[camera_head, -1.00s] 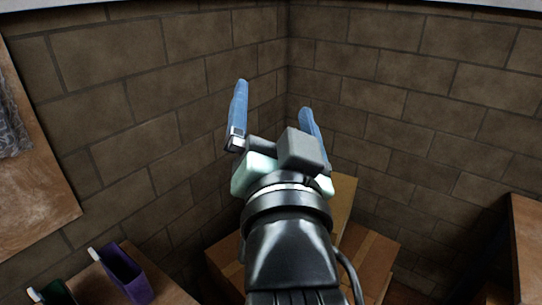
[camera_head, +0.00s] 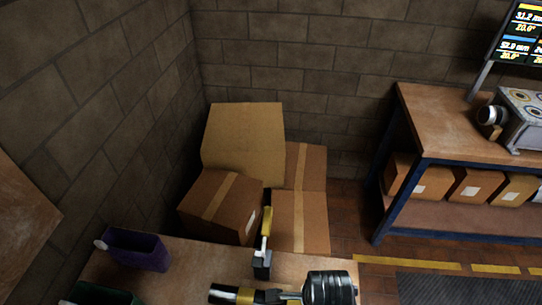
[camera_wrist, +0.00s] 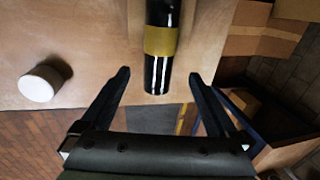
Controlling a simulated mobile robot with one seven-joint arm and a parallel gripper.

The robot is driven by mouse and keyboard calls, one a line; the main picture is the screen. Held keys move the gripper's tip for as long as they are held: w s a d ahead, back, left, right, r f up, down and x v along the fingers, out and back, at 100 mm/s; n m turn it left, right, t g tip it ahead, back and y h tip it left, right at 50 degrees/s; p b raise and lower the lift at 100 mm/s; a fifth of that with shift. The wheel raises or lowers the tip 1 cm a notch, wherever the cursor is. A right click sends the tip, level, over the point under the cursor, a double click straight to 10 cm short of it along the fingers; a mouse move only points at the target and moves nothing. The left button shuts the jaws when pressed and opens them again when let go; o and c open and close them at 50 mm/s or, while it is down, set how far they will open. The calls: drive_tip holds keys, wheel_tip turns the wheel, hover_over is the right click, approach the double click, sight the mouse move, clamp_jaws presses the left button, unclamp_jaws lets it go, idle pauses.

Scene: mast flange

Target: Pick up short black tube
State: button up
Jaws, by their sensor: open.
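A glossy black tube with a gold band (camera_wrist: 160,70) lies on a wooden bench top (camera_wrist: 95,30) in the wrist view. Its near end is close to the bench edge, and its far end is cut off by the top of the picture. My gripper (camera_wrist: 159,76) is open and empty. Its two dark fingers point towards the bench, one on each side of the tube in the picture, with clear gaps. I cannot tell how far above it the tips are.
A white cylinder (camera_wrist: 40,84) is on the bench to the left. Cardboard boxes (camera_head: 222,203) stand behind; another workbench (camera_head: 425,115) is right.

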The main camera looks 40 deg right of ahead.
drive_tip(key=shift+w+d+f+p, duration=0.1)
drive_tip(key=shift+w+f, duration=0.05)
drive_tip(key=shift+f, duration=1)
drive_tip(key=shift+w+d+f+p, duration=0.1)
drive_tip(key=shift+w+f, duration=0.05)
drive_tip(key=shift+f, duration=1)
drive_tip(key=shift+w+d+f+p, duration=0.1)
drive_tip(key=shift+w+f, duration=0.05)
drive_tip(key=shift+f, duration=1)
clamp_jaws()
